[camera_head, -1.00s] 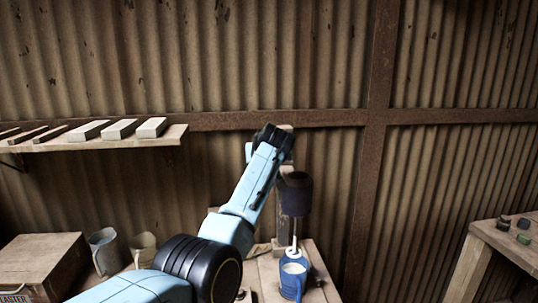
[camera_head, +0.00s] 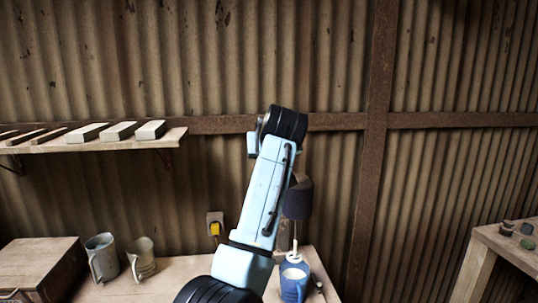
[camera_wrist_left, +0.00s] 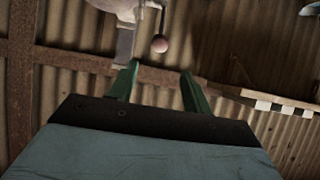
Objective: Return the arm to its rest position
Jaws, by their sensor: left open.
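My left arm (camera_head: 262,200) rises from the bottom of the head view, with its wrist bent at the top in front of the wall. The left gripper's fingers are hidden in that view. In the left wrist view, my left gripper (camera_wrist_left: 160,84) shows two green fingers spread apart with nothing between them. Beyond them is a pale device with a round-knobbed lever (camera_wrist_left: 160,45), partly cut off at the top edge. My right gripper is in neither view.
A dark lamp-like shape (camera_head: 298,199) stands behind my arm. A shelf (camera_head: 100,142) with blocks is left; another table (camera_head: 510,245) is right.

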